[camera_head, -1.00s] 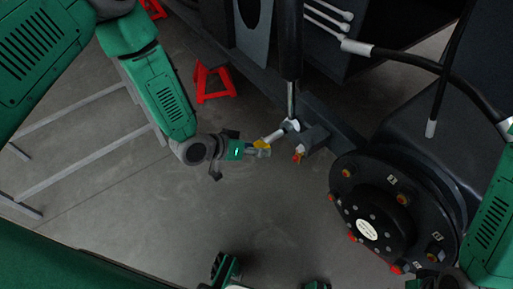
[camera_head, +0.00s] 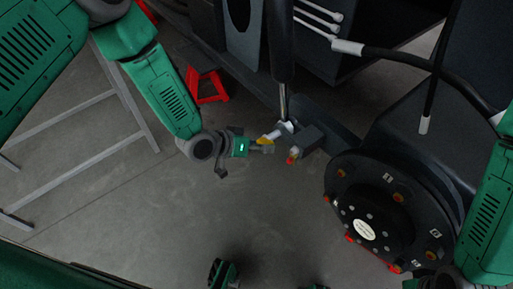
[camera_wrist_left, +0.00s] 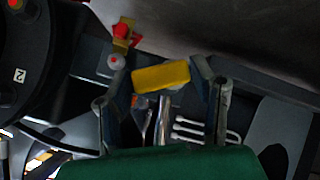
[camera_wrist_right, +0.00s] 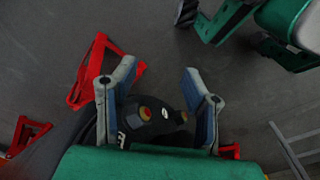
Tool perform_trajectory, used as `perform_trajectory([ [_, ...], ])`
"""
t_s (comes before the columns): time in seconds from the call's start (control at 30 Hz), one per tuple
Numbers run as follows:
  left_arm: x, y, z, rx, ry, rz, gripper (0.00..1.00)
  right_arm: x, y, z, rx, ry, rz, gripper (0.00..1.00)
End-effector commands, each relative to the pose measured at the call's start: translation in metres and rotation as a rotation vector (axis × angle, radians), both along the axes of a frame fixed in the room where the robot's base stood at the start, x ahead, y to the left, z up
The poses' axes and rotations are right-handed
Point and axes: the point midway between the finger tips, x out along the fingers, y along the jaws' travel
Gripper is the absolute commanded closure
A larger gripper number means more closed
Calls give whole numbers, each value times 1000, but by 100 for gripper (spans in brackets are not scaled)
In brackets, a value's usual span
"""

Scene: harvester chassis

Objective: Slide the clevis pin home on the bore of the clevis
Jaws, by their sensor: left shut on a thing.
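My left gripper (camera_head: 264,147) is shut on the yellow head of the clevis pin (camera_head: 267,139). The yellow head also shows between the fingers in the left wrist view (camera_wrist_left: 160,76). The pin's pale shank (camera_head: 275,133) points up and right to the clevis (camera_head: 286,127), at the lower end of a dark cylinder's bright rod. The tip meets or overlaps the clevis in the picture; I cannot tell how deep it sits. In the left wrist view the yellow head hides the shank. My right gripper (camera_wrist_right: 160,92) is open and empty.
A dark bracket (camera_head: 307,141) with a red-orange fitting (camera_head: 292,158) is right beside the clevis. A large black hub (camera_head: 375,215) stands further right. A red stand (camera_head: 206,86) and a grey rail frame (camera_head: 75,165) are left.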

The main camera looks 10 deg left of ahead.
Motion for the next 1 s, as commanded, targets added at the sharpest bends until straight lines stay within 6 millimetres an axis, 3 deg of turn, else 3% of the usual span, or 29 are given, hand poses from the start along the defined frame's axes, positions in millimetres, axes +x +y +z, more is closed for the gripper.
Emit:
perform_trajectory([
  [0.9, 33, -26, 1, -3, -3, 0, 90, 0, 0, -14, 0, 0, 0, 60],
  [0.93, 33, -26, 1, -4, -3, 1, 42, 0, 0, -14, 0, 0, 0, 60],
  [1.0, 33, -26, 1, -2, -2, 1, 25, 0, 0, -14, 0, 0, 0, 60],
])
